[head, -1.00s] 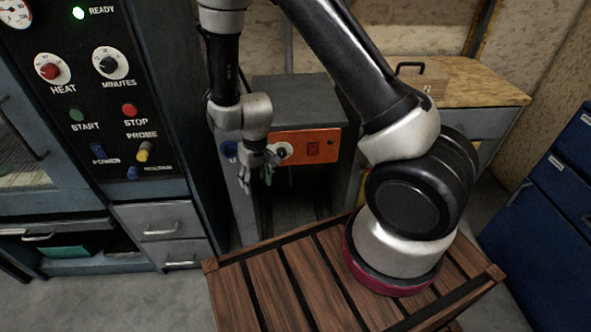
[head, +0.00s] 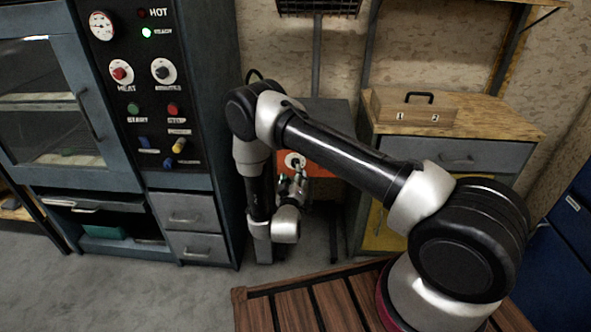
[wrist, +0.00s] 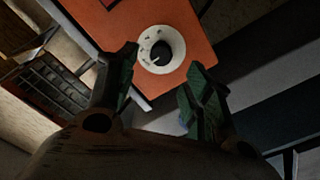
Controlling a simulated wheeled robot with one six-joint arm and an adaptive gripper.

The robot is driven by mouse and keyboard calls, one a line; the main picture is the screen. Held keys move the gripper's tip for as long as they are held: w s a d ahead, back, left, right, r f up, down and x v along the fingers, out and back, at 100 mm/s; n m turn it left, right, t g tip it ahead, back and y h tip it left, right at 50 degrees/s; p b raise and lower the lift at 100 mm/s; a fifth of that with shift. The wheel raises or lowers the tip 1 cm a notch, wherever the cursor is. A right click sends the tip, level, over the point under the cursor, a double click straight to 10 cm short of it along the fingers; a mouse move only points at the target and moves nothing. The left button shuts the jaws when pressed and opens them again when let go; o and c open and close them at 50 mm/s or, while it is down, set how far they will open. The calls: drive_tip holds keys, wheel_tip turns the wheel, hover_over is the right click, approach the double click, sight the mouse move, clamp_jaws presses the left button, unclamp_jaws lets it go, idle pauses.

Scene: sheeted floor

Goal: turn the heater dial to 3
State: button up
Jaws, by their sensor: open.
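The heater's orange front panel (head: 319,168) is partly hidden behind my arm in the head view. It fills the upper middle of the wrist view (wrist: 188,22). On it is a dial with a black knob and a white marked ring (head: 293,158); the wrist view shows this dial (wrist: 161,52) beyond and between my fingertips. The ring's marks are too small to read, and the knob's pointer is unclear. My gripper (wrist: 164,66) is open, empty, with greenish finger pads. In the head view, my gripper (head: 292,184) is just below the dial; I see no contact.
A tall oven cabinet stands left, with its own red HEAT knob (head: 120,72), MINUTES knob (head: 162,71) and several buttons. A wooden box (head: 413,108) sits on the right bench. A slatted wooden crate (head: 300,300) is in front. Grey floor lies open at left.

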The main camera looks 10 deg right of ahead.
sight(294, 165)
drive_tip(key=x, duration=0.6)
drive_tip(key=c, duration=1)
